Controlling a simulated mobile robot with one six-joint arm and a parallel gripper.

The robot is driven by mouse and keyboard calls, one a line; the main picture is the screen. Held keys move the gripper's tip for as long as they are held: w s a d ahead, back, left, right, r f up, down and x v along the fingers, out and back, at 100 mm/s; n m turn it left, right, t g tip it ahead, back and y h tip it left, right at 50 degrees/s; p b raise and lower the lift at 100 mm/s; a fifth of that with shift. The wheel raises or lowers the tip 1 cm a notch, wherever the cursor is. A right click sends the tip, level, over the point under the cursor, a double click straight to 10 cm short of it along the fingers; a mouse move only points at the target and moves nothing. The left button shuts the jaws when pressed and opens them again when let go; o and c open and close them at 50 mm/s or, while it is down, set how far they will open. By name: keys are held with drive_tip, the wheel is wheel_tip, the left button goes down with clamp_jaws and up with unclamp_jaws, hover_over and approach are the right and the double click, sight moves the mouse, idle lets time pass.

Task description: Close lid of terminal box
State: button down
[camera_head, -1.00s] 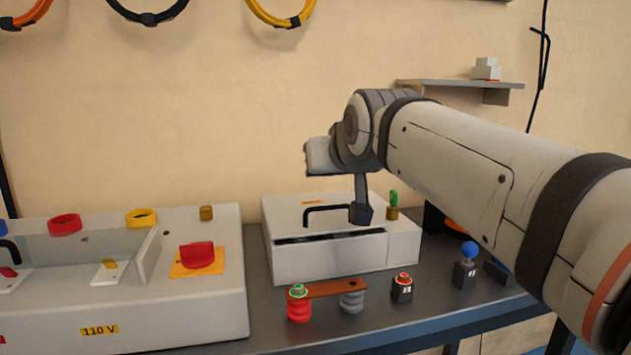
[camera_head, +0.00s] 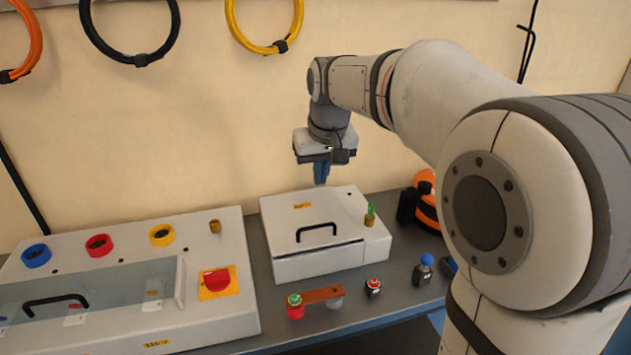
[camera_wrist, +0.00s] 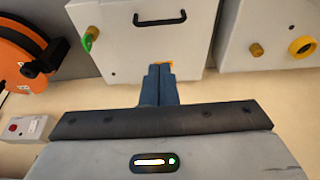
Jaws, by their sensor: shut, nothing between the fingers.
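The terminal box (camera_head: 322,262) is a white box on the grey bench, with a black handle (camera_head: 316,231) on its lid (camera_head: 335,212). The lid lies down on the box, with a thin dark line along its front edge. A brass lock with a green key (camera_head: 369,215) stands at the lid's right side. My gripper (camera_head: 321,173) is shut and empty, pointing down above the back of the lid. In the wrist view the shut fingers (camera_wrist: 160,76) hide part of an orange label, with the handle beyond them.
A white panel box (camera_head: 90,255) with a clear cover and a red switch (camera_head: 217,281) stands left. A copper bar (camera_head: 322,294) on insulators and small push-button blocks lie in front. An orange reel (camera_head: 426,207) stands right. Cable coils hang on the wall.

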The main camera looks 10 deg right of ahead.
wheel_tip(320, 180, up, 2)
drive_tip(key=g+p, duration=0.1)
drive_tip(key=p, duration=0.3)
approach(318, 226)
drive_tip(key=shift+g, duration=0.3)
drive_tip(key=f, duration=0.2)
drive_tip(key=w+f, duration=0.1)
drive_tip(key=f, duration=0.3)
drive_tip(key=shift+w+a+f, duration=0.25)
drive_tip(key=shift+w+f, duration=0.05)
drive_tip(key=shift+f, duration=0.05)
drive_tip(key=shift+s+f+b, duration=0.2)
drive_tip(key=shift+f+b, duration=0.5)
drive_tip(key=shift+f, duration=0.1)
drive_tip(key=shift+s+d+f, duration=0.1)
drive_tip(key=shift+s+f, duration=0.1)
drive_tip(key=shift+s, duration=0.05)
